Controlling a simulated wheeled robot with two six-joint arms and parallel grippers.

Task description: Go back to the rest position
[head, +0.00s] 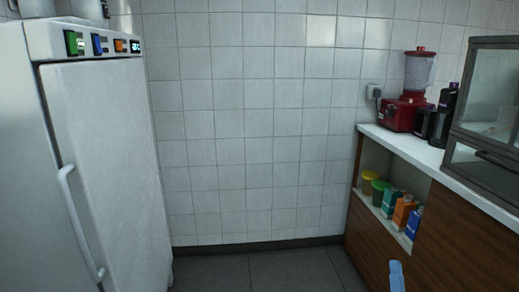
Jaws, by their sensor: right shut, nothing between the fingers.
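My right gripper (397,276) shows only as a light blue tip at the bottom edge, right of the middle. It is shut and empty. It appears in front of the wooden counter front, and I see no object touching it. The rest of the right arm is below the frame. My left gripper is not in view.
A white fridge (108,170) with a long handle stands at the left. At the right, a white counter (405,147) holds a red blender (405,95), dark bottles and a glass-fronted case (490,95). An open shelf holds tubs and cartons. Grey floor (255,270) lies clear between.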

